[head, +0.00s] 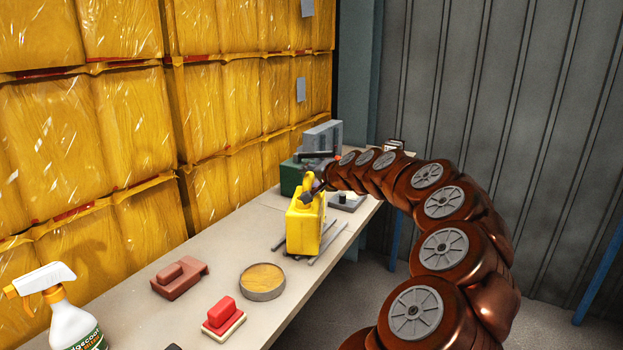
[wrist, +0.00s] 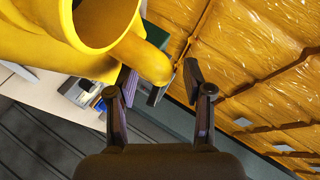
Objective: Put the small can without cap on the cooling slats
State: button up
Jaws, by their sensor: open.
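The small yellow can (head: 301,232) stands upright on the cooling slats (head: 331,240), thin grey bars lying on the bench. Its open, capless mouth shows large in the wrist view (wrist: 72,38). My gripper (head: 311,192) is at the top of the can in the head view, its fingers partly hidden there. In the wrist view my gripper (wrist: 160,76) is open, with a rounded yellow part of the can reaching between its fingertips. I cannot tell whether either finger touches it.
On the bench (head: 219,268) are a round tin (head: 262,288), a red-handled block (head: 222,318), a brown block (head: 179,280) and a spray bottle (head: 69,325). A green object (head: 291,177) and grey box (head: 322,136) stand behind. Yellow wrapped stacks (head: 95,120) line the left.

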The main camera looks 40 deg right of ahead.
jog(key=v, duration=1.2)
jog(key=shift+b, duration=0.4)
jog(key=shift+w+a+r, duration=0.1)
jog(key=w+a+f+n+g+y, duration=0.25)
jog(key=a+n+y, duration=0.2)
jog(key=a, duration=1.15)
jog(key=s+a+f+n+g+y, duration=0.1)
jog(key=s+a+f+n+g, duration=0.2)
jog(key=a, duration=0.6)
jog(key=s+a+f+n+g, duration=0.25)
jog(key=a+f, duration=0.25)
jog(key=a, duration=0.3)
jog(key=s+a+f+n+g, duration=0.3)
jog(key=s+a+f, duration=0.35)
jog(key=s, duration=0.45)
jog(key=s+f+n+g+h, duration=0.1)
jog(key=s+f+g, duration=0.1)
jog(key=s, duration=0.6)
jog(key=s+f+n+g+h, duration=0.1)
jog(key=s+f+g+h, duration=0.1)
jog(key=s, duration=0.6)
jog(key=shift+s+f+g, duration=0.2)
jog(key=shift+s+g, duration=0.05)
jog(key=shift+g, duration=0.35)
